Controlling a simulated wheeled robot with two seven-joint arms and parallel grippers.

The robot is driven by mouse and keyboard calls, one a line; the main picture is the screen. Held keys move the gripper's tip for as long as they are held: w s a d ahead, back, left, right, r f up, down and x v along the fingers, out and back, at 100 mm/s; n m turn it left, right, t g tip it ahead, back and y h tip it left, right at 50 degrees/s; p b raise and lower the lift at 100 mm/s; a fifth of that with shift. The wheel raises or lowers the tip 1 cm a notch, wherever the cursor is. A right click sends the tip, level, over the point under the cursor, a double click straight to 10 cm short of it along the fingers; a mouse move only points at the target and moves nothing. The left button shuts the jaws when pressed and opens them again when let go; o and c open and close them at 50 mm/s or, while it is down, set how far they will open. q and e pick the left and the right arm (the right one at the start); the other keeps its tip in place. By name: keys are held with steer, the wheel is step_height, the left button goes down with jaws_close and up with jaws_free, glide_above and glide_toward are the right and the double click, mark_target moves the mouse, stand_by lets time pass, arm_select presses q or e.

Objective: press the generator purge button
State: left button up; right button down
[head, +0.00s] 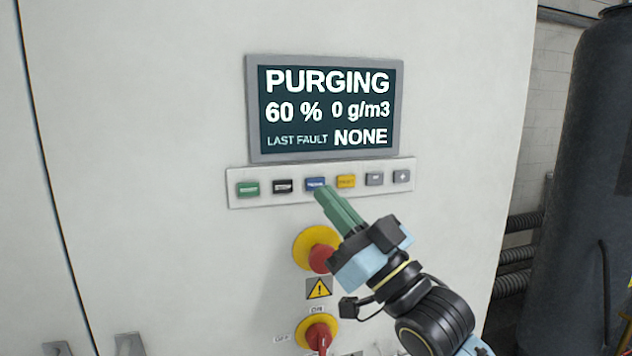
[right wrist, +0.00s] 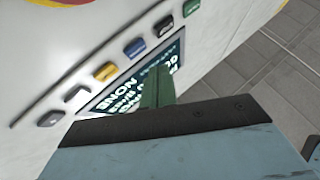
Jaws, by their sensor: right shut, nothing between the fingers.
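The control panel strip (head: 292,204) carries a row of buttons. From the left they are a green button (head: 247,189), a black button (head: 283,186), a blue button (head: 315,184), a yellow button (head: 346,181) and two grey ones. Their labels are too small to read surely, so I cannot tell which is purge. My right gripper (head: 322,192) has its green fingers shut and empty, with the tips at the lower edge of the blue button. I cannot tell whether they touch it. In the right wrist view the blue button (right wrist: 134,47) shows beyond the fingers. My left gripper is not in view.
The display (head: 325,108) above reads PURGING, 60 %, 0 g/m3, LAST FAULT NONE. A red and yellow emergency stop (head: 318,254) and a red rotary switch (head: 318,335) sit below the panel, close to my right arm. A dark tank (head: 580,190) stands at the right.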

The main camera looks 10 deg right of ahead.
steer(key=s, duration=0.3)
stand_by(0.6)
